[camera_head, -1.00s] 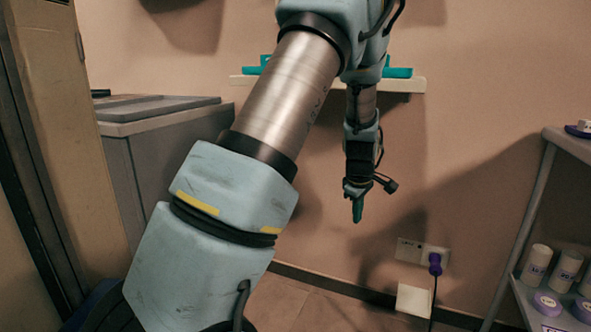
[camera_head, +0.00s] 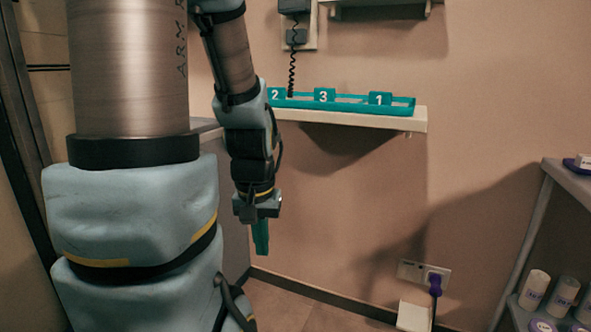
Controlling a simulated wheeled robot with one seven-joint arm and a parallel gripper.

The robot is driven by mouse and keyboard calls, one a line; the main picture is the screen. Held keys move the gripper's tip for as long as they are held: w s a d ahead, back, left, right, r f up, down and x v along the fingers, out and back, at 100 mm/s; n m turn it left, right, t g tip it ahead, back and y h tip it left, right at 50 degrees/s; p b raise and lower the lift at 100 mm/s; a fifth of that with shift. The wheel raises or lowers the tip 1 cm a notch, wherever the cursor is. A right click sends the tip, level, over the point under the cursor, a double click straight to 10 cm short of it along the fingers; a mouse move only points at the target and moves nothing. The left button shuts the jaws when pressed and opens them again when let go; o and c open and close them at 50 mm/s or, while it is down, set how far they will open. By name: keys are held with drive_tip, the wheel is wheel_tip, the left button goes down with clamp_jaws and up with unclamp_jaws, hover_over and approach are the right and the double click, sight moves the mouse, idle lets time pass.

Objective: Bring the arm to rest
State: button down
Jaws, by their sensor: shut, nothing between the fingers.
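My gripper (camera_head: 261,238) hangs at the end of my arm, left of the picture's middle, pointing down. Its teal fingers are together with nothing between them. The gripper is in the air in front of the wall, below the level of the wall shelf and apart from it. My large arm links fill the left of the view and hide part of what is behind them.
A wall shelf (camera_head: 419,121) holds a teal tray (camera_head: 402,108) with tags 2, 3 and 1. A grey cabinet (camera_head: 236,235) stands behind my arm. A rack (camera_head: 540,205) with white containers is at right. A purple plug (camera_head: 435,285) sits in a wall socket. The middle is clear.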

wheel_tip(320, 180, up, 33)
drive_tip(key=p, duration=3.1)
